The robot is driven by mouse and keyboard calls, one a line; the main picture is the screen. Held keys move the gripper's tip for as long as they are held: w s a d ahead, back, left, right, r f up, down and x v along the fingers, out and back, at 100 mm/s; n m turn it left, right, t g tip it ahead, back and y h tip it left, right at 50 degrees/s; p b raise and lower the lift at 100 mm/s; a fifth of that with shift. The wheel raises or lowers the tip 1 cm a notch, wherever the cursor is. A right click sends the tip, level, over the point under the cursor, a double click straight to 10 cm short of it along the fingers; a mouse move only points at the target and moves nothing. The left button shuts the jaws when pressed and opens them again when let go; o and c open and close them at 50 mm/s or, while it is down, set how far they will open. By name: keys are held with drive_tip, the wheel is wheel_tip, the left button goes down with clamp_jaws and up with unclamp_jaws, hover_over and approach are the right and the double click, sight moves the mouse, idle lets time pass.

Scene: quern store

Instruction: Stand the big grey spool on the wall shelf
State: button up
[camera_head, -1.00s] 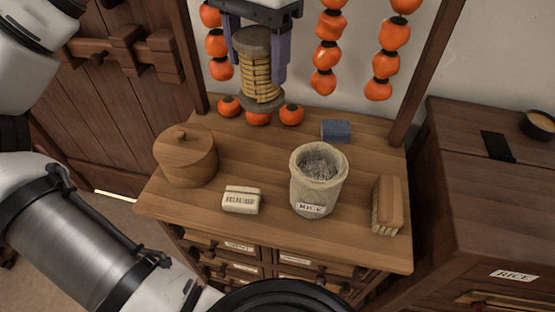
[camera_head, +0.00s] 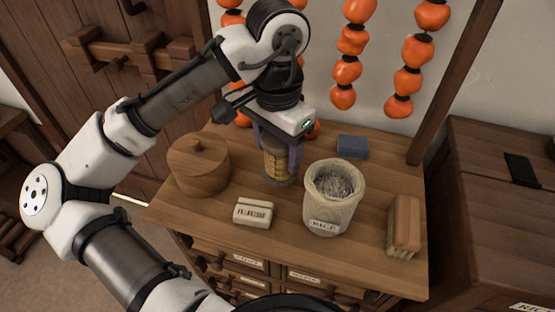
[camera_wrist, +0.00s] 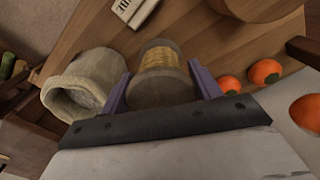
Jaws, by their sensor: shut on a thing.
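The big spool (camera_head: 279,168) has grey ends and is wound with yellowish cord. My gripper (camera_head: 278,156) is shut on it, with one purple finger on each side, and points down over the wooden cabinet top. The spool is upright, low between the round lidded box and the rice sack. I cannot tell whether its base touches the wood. In the wrist view the spool (camera_wrist: 161,68) sits between the fingers of my gripper (camera_wrist: 160,88), a grey end nearest the camera. I cannot make out a wall shelf in either current view.
The cabinet top (camera_head: 275,232) holds a round lidded box (camera_head: 199,168), an open rice sack (camera_head: 334,205), a small labelled block (camera_head: 253,213), a blue block (camera_head: 352,147) and a brush-like block (camera_head: 404,225). Orange fruit strings (camera_head: 408,80) hang behind. A dark chest (camera_head: 490,210) stands right.

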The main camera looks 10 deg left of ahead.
sight(278, 163)
drive_tip(key=shift+f, duration=1.85)
drive_tip(key=shift+f, duration=0.2)
drive_tip(key=o, duration=1)
